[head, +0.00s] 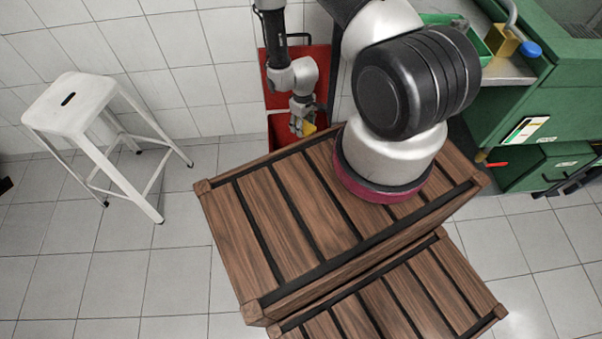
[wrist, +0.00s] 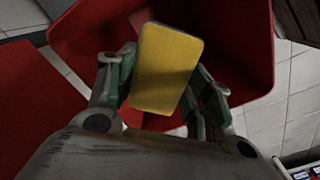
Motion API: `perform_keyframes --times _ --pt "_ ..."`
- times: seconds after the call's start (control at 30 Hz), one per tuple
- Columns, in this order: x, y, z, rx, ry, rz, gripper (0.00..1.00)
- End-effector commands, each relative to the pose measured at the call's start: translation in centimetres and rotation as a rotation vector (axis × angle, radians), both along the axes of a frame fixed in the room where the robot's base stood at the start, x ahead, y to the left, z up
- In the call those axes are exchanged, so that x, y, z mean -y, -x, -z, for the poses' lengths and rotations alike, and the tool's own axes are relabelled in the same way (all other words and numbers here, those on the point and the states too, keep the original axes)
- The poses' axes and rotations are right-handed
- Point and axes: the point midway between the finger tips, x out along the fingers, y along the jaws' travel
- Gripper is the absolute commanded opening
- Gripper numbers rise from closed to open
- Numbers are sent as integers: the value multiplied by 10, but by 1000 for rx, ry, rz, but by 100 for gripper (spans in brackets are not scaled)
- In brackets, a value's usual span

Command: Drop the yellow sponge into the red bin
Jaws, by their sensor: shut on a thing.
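The yellow sponge (wrist: 165,68) is a flat block held between the two fingers of my gripper (wrist: 168,85) in the wrist view. In the head view a small yellow part of the sponge (head: 309,130) shows beside my gripper (head: 302,122). The red bin (wrist: 235,45) lies behind the sponge in the wrist view, its opening under my gripper. In the head view the red bin (head: 284,126) stands by the tiled wall, behind the wooden crate, which hides its lower part. The gap between sponge and bin floor cannot be judged.
Wooden slatted crates (head: 290,215) fill the middle front. A white stool (head: 95,115) stands at the left on open tiled floor. A green workbench (head: 540,110) with a yellow block (head: 503,40) and a blue item (head: 531,49) is at the right.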

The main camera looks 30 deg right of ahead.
Motion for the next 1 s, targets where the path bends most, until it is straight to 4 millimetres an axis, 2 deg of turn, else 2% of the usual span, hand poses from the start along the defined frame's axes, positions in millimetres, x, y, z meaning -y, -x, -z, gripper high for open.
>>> perform_keyframes --times 0.1,0.23,0.57,0.6,0.7,0.73,1.0 --pt "0 0 14 -1 0 0 31" --pt "0 0 23 -1 0 1 31" --pt "0 0 26 0 0 1 31" --pt "0 0 26 0 0 1 55" --pt "0 0 26 0 0 2 73" --pt "0 0 26 0 0 2 76" --pt "0 0 26 0 0 2 76"
